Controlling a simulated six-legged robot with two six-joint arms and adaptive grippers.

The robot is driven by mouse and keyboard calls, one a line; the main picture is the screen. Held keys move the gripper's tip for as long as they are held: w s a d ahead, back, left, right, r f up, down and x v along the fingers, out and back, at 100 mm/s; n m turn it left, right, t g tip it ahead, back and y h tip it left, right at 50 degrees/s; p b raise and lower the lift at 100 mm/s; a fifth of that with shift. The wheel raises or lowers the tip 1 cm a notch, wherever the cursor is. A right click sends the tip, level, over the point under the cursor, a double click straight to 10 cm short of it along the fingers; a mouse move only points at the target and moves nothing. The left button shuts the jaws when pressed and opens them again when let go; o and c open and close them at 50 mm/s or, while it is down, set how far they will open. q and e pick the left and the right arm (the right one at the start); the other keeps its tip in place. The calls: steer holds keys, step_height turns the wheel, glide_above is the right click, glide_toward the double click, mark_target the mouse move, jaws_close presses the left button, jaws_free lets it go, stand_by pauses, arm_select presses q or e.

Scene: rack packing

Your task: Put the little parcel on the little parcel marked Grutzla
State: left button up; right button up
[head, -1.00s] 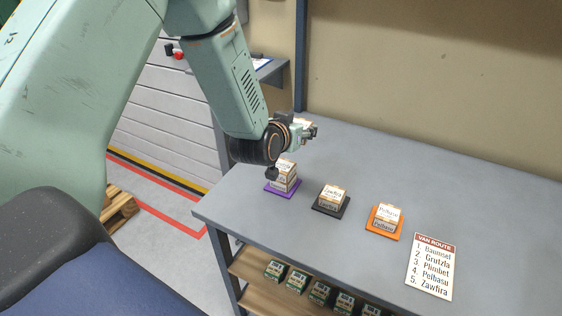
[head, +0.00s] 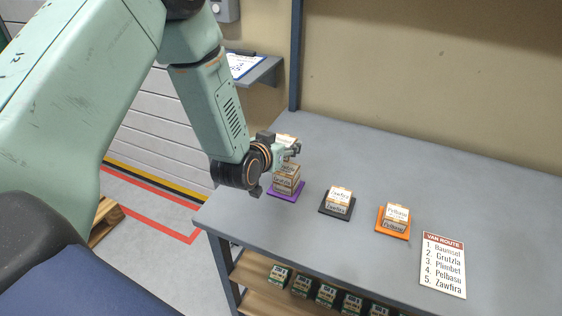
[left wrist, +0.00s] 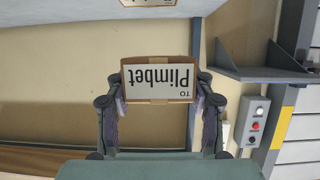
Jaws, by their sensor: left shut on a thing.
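My left gripper (head: 292,152) is shut on a little parcel (left wrist: 158,80) whose label reads Plimbet. The label appears upside down in the left wrist view, between the two fingers. In the head view the gripper is just above the parcels on the purple mat (head: 272,192), at the table's left end. The parcel marked Grutzla (head: 285,182) stands on that mat, seemingly in a stack. Its upper part is close under the gripper, and I cannot tell whether the held parcel touches it. My right gripper is not in view.
To the right stand a Zawfira parcel (head: 338,200) on a black mat and a Pelbasu parcel (head: 396,216) on an orange mat. A van route list (head: 443,264) lies beyond them. Several small boxes (head: 302,285) sit on the shelf below. The rear tabletop is clear.

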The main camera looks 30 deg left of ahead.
mark_target(288, 168)
arm_select(q)
steer(key=d+f, duration=0.1)
steer(key=w+f, duration=0.1)
steer(key=f, duration=0.1)
steer(key=shift+d, duration=0.4)
steer(key=shift+s+a+f+b, duration=0.1)
steer(key=shift+s+f+b, duration=0.05)
steer(key=shift+f, duration=0.3)
steer(key=shift+s+a+f+b, duration=0.1)
steer(key=shift+f+b, duration=0.05)
steer(key=shift+f, duration=0.25)
steer(key=shift+a+f, duration=0.15)
steer(key=shift+a, duration=0.3)
steer(key=shift+w+d+f, duration=0.15)
steer(key=shift+d, duration=0.3)
steer(key=o, duration=1.2)
steer(key=shift+s+a, duration=0.2)
steer(key=shift+a, duration=0.15)
steer(key=shift+w+d, duration=0.15)
steer(key=shift+d, duration=0.15)
steer(key=shift+s+a+r, duration=0.1)
steer(key=shift+s+r, duration=0.1)
steer(key=shift+r, duration=0.1)
steer(key=p+v, duration=0.1)
steer(key=v, duration=1)
steer(key=shift+s, duration=0.3)
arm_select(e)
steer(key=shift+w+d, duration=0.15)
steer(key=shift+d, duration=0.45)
